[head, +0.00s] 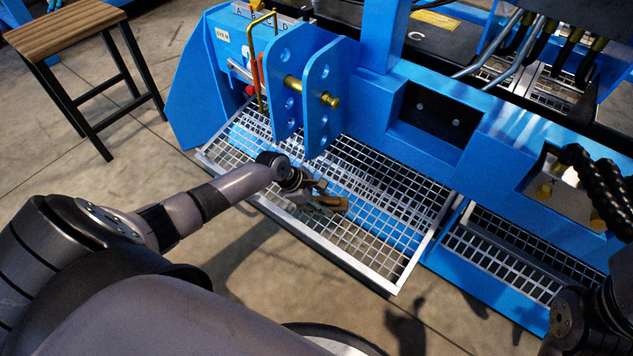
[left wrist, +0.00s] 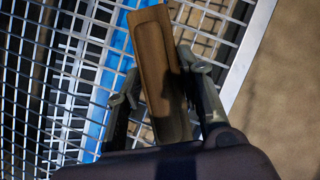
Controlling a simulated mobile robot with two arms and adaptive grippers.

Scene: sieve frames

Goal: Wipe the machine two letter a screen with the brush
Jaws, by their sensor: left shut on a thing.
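The brush (head: 333,204) shows as a brown wooden piece in my left gripper (head: 318,198). In the left wrist view the brush (left wrist: 155,62) is a long brown block with a recessed face, between the two fingers of my left gripper (left wrist: 158,85). The gripper is shut on it. Its bristles are not clearly seen. A silver wire-mesh screen (head: 373,248) in a metal frame lies below the gripper at the front of the blue machine; its mesh also shows in the left wrist view (left wrist: 70,70). I cannot tell whether the brush touches it. My right gripper is not in view.
The blue machine (head: 440,110) has two upright plates with a brass pin (head: 312,92) above the screen. A lettered plate (head: 262,14) is at the top. Another mesh screen (head: 500,262) lies to the right. A wooden stool (head: 62,32) stands left on open concrete floor.

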